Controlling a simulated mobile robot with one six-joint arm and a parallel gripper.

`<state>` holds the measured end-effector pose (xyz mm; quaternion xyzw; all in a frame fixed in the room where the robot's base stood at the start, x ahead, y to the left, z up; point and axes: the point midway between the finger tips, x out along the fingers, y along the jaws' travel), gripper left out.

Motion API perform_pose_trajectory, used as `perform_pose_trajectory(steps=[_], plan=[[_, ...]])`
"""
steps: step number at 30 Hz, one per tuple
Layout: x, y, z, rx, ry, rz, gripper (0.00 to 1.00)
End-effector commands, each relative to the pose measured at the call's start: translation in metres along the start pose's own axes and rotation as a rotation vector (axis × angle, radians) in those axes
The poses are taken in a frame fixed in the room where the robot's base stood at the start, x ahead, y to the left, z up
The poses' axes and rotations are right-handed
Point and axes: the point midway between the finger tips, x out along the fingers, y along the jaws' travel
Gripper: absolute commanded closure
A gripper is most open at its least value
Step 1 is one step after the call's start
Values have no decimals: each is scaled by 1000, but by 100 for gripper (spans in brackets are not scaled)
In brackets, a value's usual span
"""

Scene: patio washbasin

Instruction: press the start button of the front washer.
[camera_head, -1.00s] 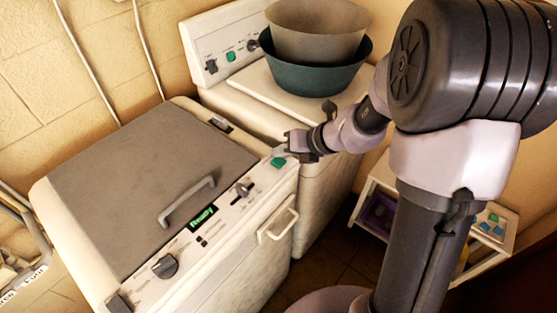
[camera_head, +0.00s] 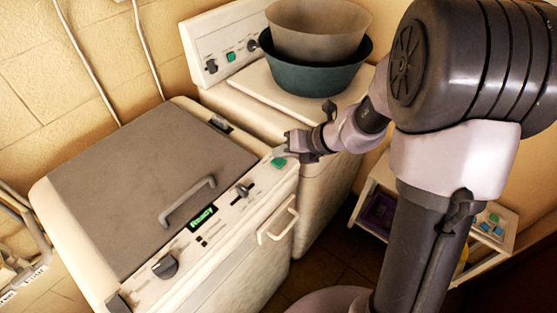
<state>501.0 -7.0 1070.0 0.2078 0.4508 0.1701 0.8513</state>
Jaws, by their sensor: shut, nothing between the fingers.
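The front washer (camera_head: 240,250) stands at the lower left, with a closed grey lid (camera_head: 140,190) and handle. Its display (camera_head: 202,217) shows green text that looks like "Ready". A green button (camera_head: 278,162) sits at the right end of its control panel, near the back right corner. A dark round knob (camera_head: 165,266) and a small dark switch (camera_head: 243,190) are on the same panel. My gripper (camera_head: 289,147) is shut and empty, just above and slightly right of the green button. I cannot tell whether its tips touch the button.
A second white machine (camera_head: 240,85) stands behind, with its own green button (camera_head: 230,56). A green basin (camera_head: 315,78) and a beige basin (camera_head: 318,32) are stacked on it. A small shelf (camera_head: 505,238) stands at the right. Bare floor lies between.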

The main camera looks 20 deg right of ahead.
Motion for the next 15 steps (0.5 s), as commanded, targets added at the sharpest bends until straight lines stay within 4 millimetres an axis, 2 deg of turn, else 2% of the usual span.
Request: perform_pose_trajectory(steps=[15], plan=[[6,-5,-5,0,0,0,100]])
